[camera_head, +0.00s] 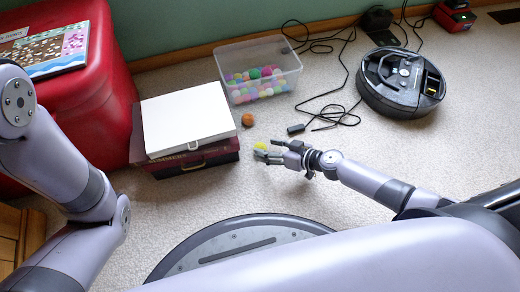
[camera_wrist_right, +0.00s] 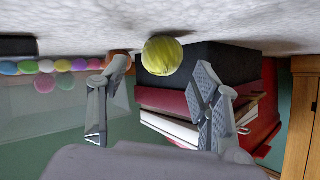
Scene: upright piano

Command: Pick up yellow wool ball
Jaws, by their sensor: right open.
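The yellow wool ball (camera_head: 261,146) is on the carpet, just right of the stacked boxes. My right gripper (camera_head: 268,149) is open, low over the floor, with its fingertips at the ball in the head view. In the right wrist view the yellow wool ball (camera_wrist_right: 162,56) shows in the gap between the two spread fingers of my right gripper (camera_wrist_right: 161,68). I cannot tell whether a finger touches it. My left arm shows at the left of the head view, but its gripper is out of view.
An orange ball (camera_head: 248,120) lies just behind. A clear bin (camera_head: 289,86) of coloured balls stands further back. Stacked boxes (camera_head: 188,118) and a red ottoman (camera_head: 105,62) are left. A robot vacuum (camera_head: 401,82) and black cables (camera_head: 345,75) are back right.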

